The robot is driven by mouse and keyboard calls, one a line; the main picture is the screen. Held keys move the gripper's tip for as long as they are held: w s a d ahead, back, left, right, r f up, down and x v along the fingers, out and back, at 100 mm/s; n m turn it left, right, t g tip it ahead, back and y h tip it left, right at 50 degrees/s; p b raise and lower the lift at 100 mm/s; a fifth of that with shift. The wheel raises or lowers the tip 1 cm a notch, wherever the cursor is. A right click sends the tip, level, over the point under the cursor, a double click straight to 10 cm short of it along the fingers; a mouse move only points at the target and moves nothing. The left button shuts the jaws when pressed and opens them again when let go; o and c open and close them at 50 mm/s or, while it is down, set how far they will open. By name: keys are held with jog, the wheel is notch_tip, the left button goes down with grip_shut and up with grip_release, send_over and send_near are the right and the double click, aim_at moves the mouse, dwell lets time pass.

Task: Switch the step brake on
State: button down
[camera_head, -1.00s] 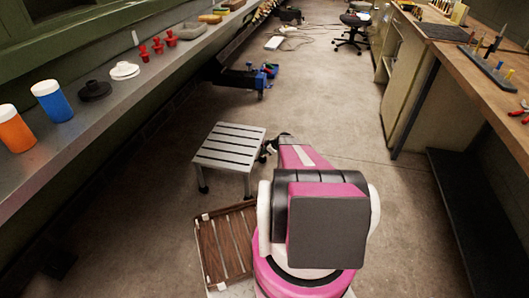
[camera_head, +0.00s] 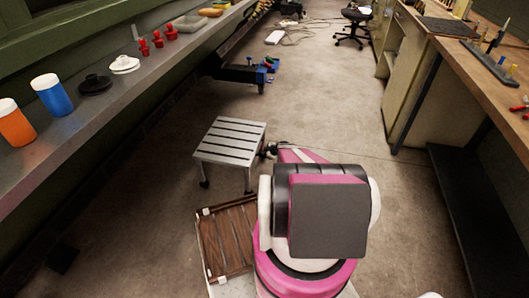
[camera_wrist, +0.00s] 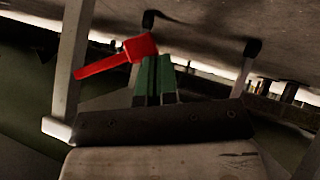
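The metal step stool (camera_head: 230,141), with a slatted grey top, stands on the floor left of my arm. My gripper (camera_head: 268,151) is low beside the stool's right side, mostly hidden by my arm in the head view. In the wrist view, a red brake lever (camera_wrist: 118,59) with a block-shaped end lies just beyond the green fingertips of my gripper (camera_wrist: 156,62). The fingers are close together with nothing seen between them. They appear at or very near the red block; contact cannot be told. The stool's legs (camera_wrist: 72,65) show around it.
A long shelf (camera_head: 105,105) with bottles runs along the left, a workbench (camera_head: 480,60) along the right. A blue item (camera_head: 245,74) is farther back.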

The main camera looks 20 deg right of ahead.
jog(key=shift+w+d+f, duration=0.2)
jog(key=shift+w+f, duration=0.05)
jog(key=shift+f, duration=0.55)
jog(key=shift+w+d+f, duration=0.15)
jog(key=shift+w+f, duration=0.1)
jog(key=shift+f, duration=0.55)
jog(key=shift+w+f, duration=0.1)
jog(key=shift+f, duration=0.05)
jog(key=shift+d, duration=0.1)
